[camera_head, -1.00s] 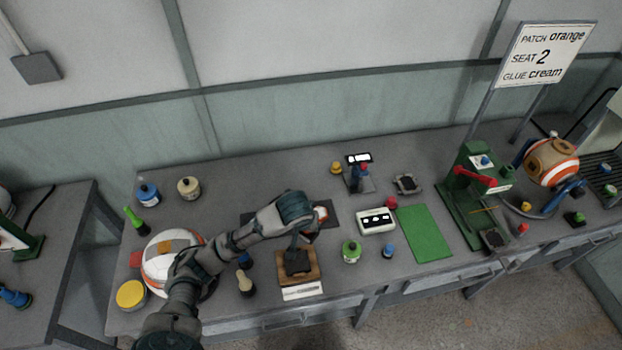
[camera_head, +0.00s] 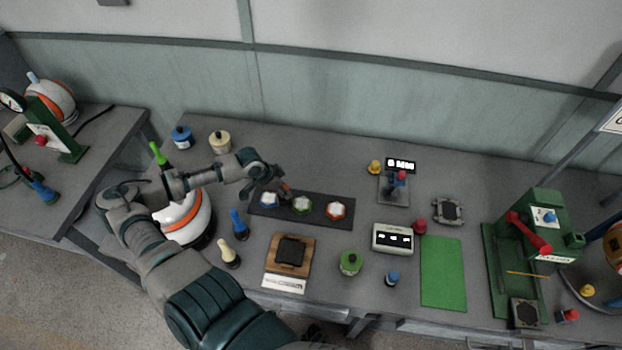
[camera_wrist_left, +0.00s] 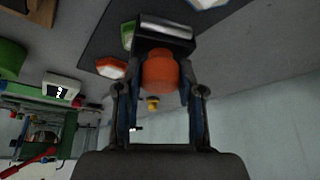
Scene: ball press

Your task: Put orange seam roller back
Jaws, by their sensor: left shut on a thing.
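My left gripper (camera_head: 277,190) is over the blue-edged patch at the left end of the dark mat (camera_head: 322,217). The left wrist view shows the same gripper (camera_wrist_left: 162,92) with its fingers shut on the orange seam roller (camera_wrist_left: 160,72). The roller has an orange handle and a dark metallic head beyond it. In the head view the roller is mostly hidden by the gripper. A blue-handled tool (camera_head: 238,222) and a cream-handled tool (camera_head: 229,253) stand left of a wooden block with a dark pad (camera_head: 289,252). My right gripper is not in view.
A white-and-orange ball (camera_head: 184,222) sits at the left, partly behind my arm. Blue (camera_head: 181,137) and cream (camera_head: 220,142) jars stand at the back. A green pot (camera_head: 350,263), a white box (camera_head: 393,238) and a green press (camera_head: 540,235) are to the right.

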